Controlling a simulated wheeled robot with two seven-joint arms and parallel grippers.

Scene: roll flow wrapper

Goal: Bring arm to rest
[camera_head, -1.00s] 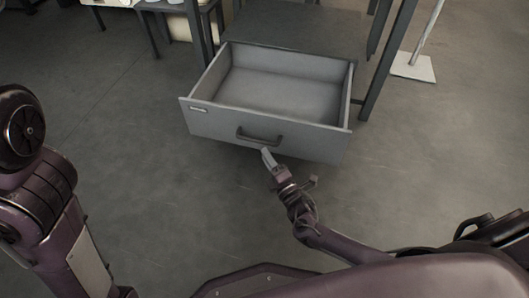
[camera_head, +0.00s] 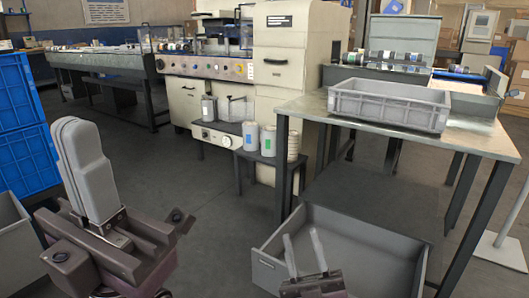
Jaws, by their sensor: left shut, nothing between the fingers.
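My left gripper (camera_head: 76,128) is raised at the left of the view. Its two grey fingers point up, lie together and hold nothing. My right gripper (camera_head: 301,236) is at the bottom centre, its two thin fingers apart and empty. It overlaps the front of the open grey drawer (camera_head: 350,243) in the picture; I cannot tell whether it touches it.
The metal worktable (camera_head: 480,133) carries a grey crate (camera_head: 392,104). A cream machine (camera_head: 290,60) and a low stand with white containers (camera_head: 268,140) are behind. Blue crates (camera_head: 22,125) are stacked at the left. Floor between them is clear.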

